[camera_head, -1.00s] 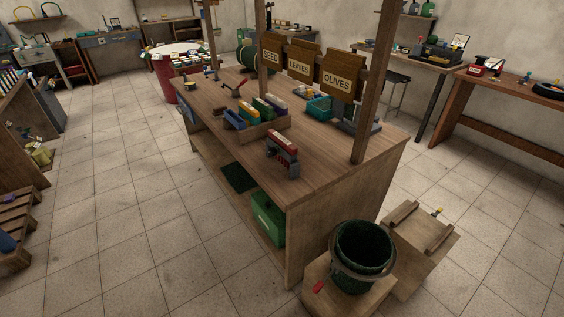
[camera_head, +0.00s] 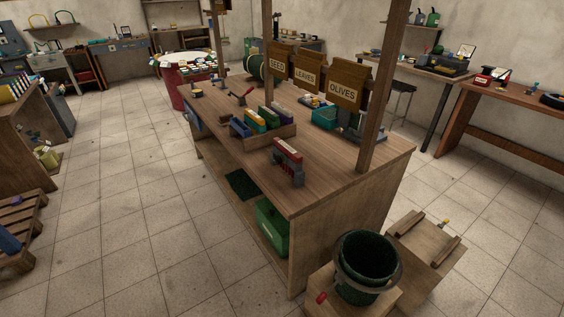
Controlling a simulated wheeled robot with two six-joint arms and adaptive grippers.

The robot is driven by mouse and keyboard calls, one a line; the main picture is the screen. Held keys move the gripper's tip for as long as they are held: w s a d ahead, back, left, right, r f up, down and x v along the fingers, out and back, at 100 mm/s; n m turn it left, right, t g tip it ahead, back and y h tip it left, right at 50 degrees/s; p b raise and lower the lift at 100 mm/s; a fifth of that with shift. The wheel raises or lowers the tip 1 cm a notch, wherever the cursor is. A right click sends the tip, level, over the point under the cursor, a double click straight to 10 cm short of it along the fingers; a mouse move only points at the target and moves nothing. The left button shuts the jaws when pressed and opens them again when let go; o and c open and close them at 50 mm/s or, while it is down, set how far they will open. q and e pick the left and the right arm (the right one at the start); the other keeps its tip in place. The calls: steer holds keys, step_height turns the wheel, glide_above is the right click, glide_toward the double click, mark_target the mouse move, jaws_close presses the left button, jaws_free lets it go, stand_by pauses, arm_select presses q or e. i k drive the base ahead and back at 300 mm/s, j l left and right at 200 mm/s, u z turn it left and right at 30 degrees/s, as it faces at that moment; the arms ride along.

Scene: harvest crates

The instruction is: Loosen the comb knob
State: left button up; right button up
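A grey and red comb-like tool (camera_head: 287,162) stands on the near part of the wooden workbench (camera_head: 325,185). It has a red upper bar and grey end blocks. I take it to be the comb, but its knob is too small to make out. Neither of my grippers shows in the head view, and the bench is some way in front of me.
A wooden box of coloured items (camera_head: 262,138) stands behind the comb-like tool. Hanging signs (camera_head: 346,91) and posts rise from the bench. A dark green bucket (camera_head: 367,262) stands on a wooden block at the bench's near end. Tiled floor (camera_head: 150,220) left of the bench is clear.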

mark_target(277, 160)
steer(key=i+j+z, duration=0.15)
steer(key=z, duration=0.2)
steer(key=i+j+z, duration=0.1)
steer(key=j+z, duration=0.25)
steer(key=i+j+z, duration=0.1)
steer(key=j+z, duration=0.25)
steer(key=i+j+z, duration=0.2)
steer(key=j, duration=1.75)
steer(key=i+j+z, duration=0.1)
steer(key=j+z, duration=0.15)
steer(key=j, duration=1.75)
